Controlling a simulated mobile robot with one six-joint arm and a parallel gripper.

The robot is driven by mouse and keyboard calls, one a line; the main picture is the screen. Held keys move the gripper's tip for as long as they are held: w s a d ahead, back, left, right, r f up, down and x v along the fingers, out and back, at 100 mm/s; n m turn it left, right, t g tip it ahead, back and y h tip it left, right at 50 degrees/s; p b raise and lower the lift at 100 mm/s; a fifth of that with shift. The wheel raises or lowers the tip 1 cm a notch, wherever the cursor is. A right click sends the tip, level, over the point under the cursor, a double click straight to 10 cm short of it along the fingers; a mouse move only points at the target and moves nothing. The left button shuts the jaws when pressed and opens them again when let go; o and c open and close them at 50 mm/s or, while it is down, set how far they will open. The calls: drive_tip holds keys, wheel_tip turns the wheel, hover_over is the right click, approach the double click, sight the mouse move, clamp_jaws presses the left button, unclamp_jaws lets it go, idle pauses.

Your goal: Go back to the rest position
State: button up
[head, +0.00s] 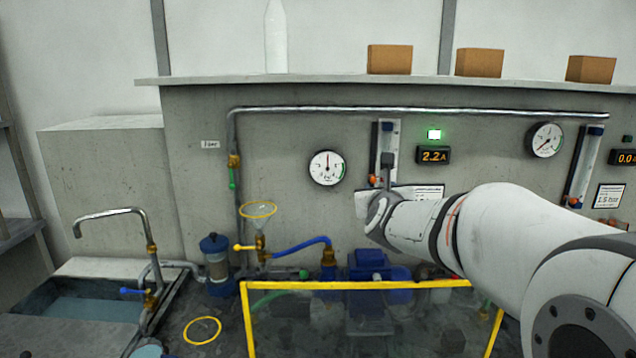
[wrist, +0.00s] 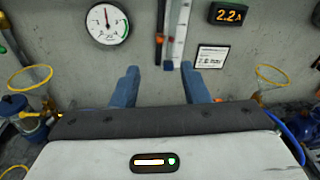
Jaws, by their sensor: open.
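My gripper (wrist: 158,72) shows in the wrist view as two blue fingers set well apart, with nothing between them. Beyond it is the grey wall, with a sight-tube strip (wrist: 178,40) just above the fingertips. In the head view my gripper (head: 387,162) is small and mostly hidden behind my white wrist, in front of the lower part of the same strip (head: 392,135). My arm reaches in from the right. I cannot tell the exact gap to the wall, and no rest position is marked.
A round gauge (head: 327,167) and a 2.2 A display (head: 433,155) flank the strip. A yellow-framed guard (head: 360,285) stands low in front of the pump (head: 368,265). A funnel (head: 258,211), blue hose (head: 300,246) and sink (head: 85,305) lie to the left.

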drive_tip(key=s+f+n+g, duration=0.4)
drive_tip(key=s+f+n, duration=0.2)
drive_tip(key=s+n, duration=0.5)
drive_tip(key=s+d+f+n+g+y, duration=0.1)
drive_tip(key=s+f+n+g, duration=0.4)
drive_tip(key=s+n, duration=0.6)
drive_tip(key=s+f+n+g, duration=0.5)
drive_tip(key=s+f+n, duration=0.4)
drive_tip(key=s+n, duration=0.3)
drive_tip(key=shift+d+n+y, duration=0.3)
drive_tip(key=shift+n+y, duration=0.1)
drive_tip(key=shift+n, duration=0.3)
